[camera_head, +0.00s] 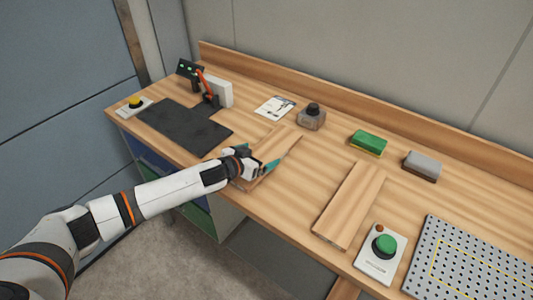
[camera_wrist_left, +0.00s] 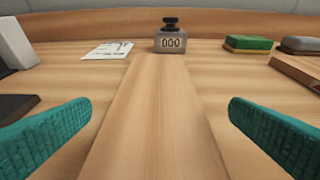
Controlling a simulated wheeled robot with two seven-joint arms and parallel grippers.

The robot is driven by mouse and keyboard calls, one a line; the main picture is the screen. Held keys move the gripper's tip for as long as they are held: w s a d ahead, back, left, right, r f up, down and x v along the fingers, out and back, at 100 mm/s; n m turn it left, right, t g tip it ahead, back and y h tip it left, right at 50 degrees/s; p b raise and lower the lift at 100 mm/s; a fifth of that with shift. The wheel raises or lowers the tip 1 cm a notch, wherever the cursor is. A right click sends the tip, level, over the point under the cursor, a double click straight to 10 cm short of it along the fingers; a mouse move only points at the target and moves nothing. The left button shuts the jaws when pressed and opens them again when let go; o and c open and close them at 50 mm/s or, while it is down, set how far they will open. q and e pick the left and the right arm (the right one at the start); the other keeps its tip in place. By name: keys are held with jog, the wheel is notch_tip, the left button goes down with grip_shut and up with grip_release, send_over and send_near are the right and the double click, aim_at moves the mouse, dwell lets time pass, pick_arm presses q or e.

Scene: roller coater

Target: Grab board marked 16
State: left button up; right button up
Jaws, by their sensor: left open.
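A long plain wooden board (camera_head: 277,140) lies on the workbench under my left gripper (camera_head: 265,160). In the left wrist view this board (camera_wrist_left: 155,115) runs away from me between the two teal fingers. My left gripper is open, with one finger on each side of the board and gaps to both edges. A second wooden board (camera_head: 350,205) lies to the right; its edge also shows in the wrist view (camera_wrist_left: 298,72). No number is readable on either board. My right gripper is out of view.
A counter device reading 000 (camera_wrist_left: 170,40) stands beyond the near board. A paper card (camera_head: 274,107), green sponge (camera_head: 368,142) and grey block (camera_head: 422,165) are behind. A black mat (camera_head: 185,127) lies left; a green button box (camera_head: 381,252) and perforated plate (camera_head: 470,265) lie right.

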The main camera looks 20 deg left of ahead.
aim_at(266, 152)
pick_arm(q)
jog(key=shift+a+f+p+x, duration=0.1)
jog(key=shift+p+x, duration=0.1)
jog(key=shift+x, duration=1.1)
jog(key=shift+a+f+p+x, duration=0.1)
jog(key=shift+p+x, duration=0.05)
jog(key=shift+x, duration=1.1)
jog(key=shift+s, duration=0.1)
jog(key=shift+c, duration=0.2)
jog(key=c, duration=0.9)
jog(key=shift+c, duration=0.4)
jog(key=shift+r, duration=0.1)
